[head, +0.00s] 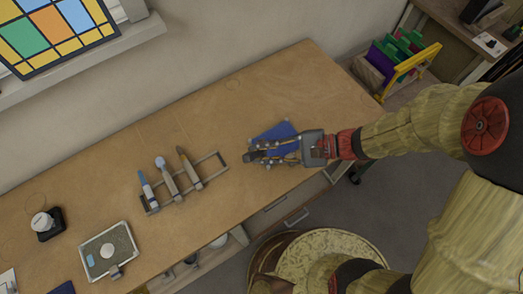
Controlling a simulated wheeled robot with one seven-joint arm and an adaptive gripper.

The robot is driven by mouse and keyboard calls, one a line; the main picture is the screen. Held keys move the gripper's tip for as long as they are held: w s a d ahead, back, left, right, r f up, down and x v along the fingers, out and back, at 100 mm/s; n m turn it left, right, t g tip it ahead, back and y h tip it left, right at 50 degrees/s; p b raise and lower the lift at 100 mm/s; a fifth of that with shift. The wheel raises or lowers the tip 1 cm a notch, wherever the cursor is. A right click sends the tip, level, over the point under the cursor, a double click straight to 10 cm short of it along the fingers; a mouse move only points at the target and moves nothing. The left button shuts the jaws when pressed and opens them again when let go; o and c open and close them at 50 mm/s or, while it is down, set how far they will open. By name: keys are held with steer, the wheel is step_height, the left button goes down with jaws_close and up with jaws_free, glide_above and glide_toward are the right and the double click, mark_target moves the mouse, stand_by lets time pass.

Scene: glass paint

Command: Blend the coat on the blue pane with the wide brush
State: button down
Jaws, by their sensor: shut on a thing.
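The blue pane (279,132) lies on the wooden table, right of the rack, partly hidden by my gripper. My gripper (257,153) is over the pane's near-left part, fingers pointing left. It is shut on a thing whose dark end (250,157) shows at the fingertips. This looks like the wide brush, but its handle and bristles are mostly hidden. I cannot tell whether it touches the pane.
A rack (207,176) left of my gripper holds three tools; its right end is empty. A palette tray (110,252) and a white jar (42,222) stand at the left. The table (285,75) is clear behind the pane. A stained-glass panel (55,30) is at the upper left.

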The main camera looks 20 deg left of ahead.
steer(key=shift+f, duration=0.1)
stand_by(0.3)
steer(key=shift+w+d+p, duration=0.7)
steer(key=shift+w+d, duration=3.8)
steer(key=shift+w, duration=0.45)
steer(key=w+a, duration=0.1)
steer(key=a, duration=0.1)
steer(key=w+a+r+p, duration=0.1)
steer(key=w+a, duration=0.1)
steer(key=shift+w+a+r, duration=0.1)
steer(key=shift+w+a, duration=0.05)
steer(key=shift+w, duration=0.1)
steer(key=shift+f, duration=0.35)
steer(key=shift+f, duration=0.25)
steer(key=shift+s, duration=0.1)
